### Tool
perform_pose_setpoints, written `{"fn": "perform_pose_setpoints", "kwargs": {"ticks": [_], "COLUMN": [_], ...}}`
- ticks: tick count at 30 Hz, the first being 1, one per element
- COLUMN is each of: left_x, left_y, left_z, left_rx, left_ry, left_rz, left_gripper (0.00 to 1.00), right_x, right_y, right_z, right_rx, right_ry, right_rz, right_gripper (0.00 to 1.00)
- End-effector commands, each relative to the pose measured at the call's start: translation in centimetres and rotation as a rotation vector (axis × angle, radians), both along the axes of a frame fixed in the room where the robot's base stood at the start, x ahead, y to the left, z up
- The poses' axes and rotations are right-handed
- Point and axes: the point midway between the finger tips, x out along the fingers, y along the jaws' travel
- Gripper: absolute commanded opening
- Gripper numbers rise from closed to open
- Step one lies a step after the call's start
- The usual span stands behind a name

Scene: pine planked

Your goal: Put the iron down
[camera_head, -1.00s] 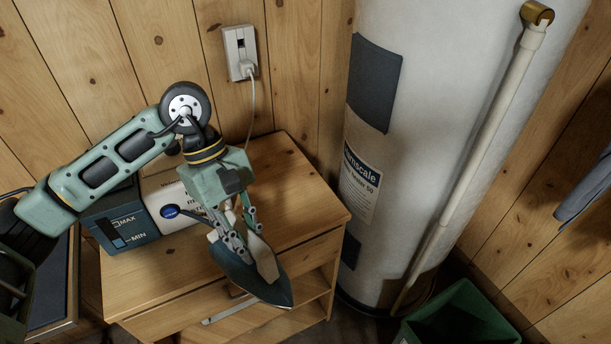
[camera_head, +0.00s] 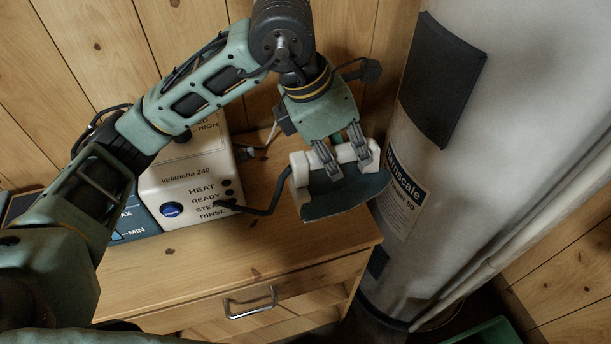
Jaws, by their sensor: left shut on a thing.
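The iron (camera_head: 345,197) has a dark blue-grey plate and a cream body and handle. My left gripper (camera_head: 344,160) is shut on its cream handle, at the right part of the wooden cabinet. The iron is tilted, with its dark plate facing the camera. I cannot tell whether its lower edge touches the cabinet top (camera_head: 245,245). A dark hose runs from the iron to the white and blue steam station (camera_head: 190,180), which stands on the cabinet to the left. My right gripper is not in view.
A white water heater (camera_head: 450,130) stands close on the right of the cabinet, with a pale pipe along it. The cabinet top is bare in front of the station. A metal drawer handle (camera_head: 250,302) is on the front. A green bin (camera_head: 485,333) shows at bottom right.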

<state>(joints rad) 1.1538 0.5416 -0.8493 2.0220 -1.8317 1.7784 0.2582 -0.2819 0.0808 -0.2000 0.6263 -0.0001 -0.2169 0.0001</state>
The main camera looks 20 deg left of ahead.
Motion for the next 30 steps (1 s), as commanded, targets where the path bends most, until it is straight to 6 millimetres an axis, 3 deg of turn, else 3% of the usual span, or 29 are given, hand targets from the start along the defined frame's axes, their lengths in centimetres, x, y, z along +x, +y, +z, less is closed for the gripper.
{"fn": "perform_pose_setpoints", "kwargs": {"ticks": [5, 14, 21, 26, 30], "left_x": [0.9, 3.3, 4.5, 4.7, 4.6], "left_y": [1.8, 7.4, 10.2, 10.6, 10.5], "left_z": [-0.9, -4.5, -6.4, -7.2, -9.1], "left_rx": [0.0, 0.0, -0.002, -0.002, -0.001], "left_ry": [0.002, 0.001, -0.002, -0.001, 0.001], "left_rz": [0.025, 0.023, 0.017, 0.016, 0.017], "left_gripper": [0.0, 0.0, 0.0, 0.0, 0.0], "right_x": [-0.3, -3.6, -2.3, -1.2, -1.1], "right_y": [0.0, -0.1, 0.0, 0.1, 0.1], "right_z": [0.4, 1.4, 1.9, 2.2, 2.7], "right_rx": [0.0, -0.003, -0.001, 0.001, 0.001], "right_ry": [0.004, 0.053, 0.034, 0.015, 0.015], "right_rz": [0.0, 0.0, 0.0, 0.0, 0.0], "right_gripper": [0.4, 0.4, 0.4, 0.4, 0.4]}}
